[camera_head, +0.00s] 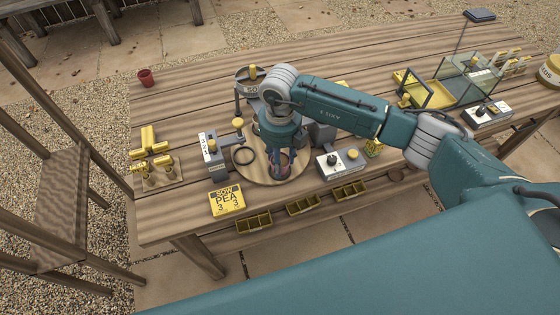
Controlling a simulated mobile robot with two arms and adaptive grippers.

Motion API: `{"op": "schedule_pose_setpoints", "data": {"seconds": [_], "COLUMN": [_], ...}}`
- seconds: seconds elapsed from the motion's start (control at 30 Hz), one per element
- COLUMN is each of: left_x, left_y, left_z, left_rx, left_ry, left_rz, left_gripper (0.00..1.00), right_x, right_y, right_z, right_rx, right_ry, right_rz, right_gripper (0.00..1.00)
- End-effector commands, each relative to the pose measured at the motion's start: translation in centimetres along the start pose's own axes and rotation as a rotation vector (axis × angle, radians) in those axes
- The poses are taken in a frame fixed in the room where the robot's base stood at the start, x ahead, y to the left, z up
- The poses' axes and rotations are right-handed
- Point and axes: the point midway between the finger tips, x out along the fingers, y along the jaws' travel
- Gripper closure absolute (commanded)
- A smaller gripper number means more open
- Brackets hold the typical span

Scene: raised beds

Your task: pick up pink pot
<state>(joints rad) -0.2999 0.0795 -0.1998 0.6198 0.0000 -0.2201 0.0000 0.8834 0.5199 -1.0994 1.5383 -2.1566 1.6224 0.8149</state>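A small pinkish-red pot (284,160) shows at the tips of my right gripper (282,166), low over the round wooden board (243,176) on the table. It is mostly hidden by the fingers and wrist. My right arm reaches in from the right, with the gripper pointing down. The fingers are on or around the pot; I cannot tell whether they press on it. A darker red pot (146,78) stands alone at the table's far left. My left gripper is not in view.
A grey device (213,157) and a yellow seed sign (227,201) are to the left, a white control box (341,163) to the right. Yellow bins (303,205) line the front edge.

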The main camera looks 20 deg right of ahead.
Motion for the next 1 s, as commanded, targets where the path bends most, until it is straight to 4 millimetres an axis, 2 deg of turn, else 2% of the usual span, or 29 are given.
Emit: {"op": "schedule_pose_setpoints", "data": {"seconds": [0.13,0.27,0.6,0.8,1.0], "left_x": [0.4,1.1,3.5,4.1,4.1], "left_y": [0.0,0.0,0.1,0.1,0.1], "left_z": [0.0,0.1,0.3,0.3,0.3], "left_rx": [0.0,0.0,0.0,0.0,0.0], "left_ry": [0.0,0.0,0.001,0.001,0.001], "left_rz": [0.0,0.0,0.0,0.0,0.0], "left_gripper": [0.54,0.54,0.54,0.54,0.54], "right_x": [-1.2,-3.6,-13.2,-17.5,-19.4], "right_y": [0.0,0.0,0.1,0.0,0.0], "right_z": [0.1,0.2,0.2,0.1,0.0], "right_rx": [0.0,-0.001,-0.002,-0.001,0.0], "right_ry": [-0.004,-0.008,-0.008,-0.006,-0.002], "right_rz": [0.0,0.001,0.001,-0.001,-0.002], "right_gripper": [0.87,0.87,0.87,0.87,0.87]}}
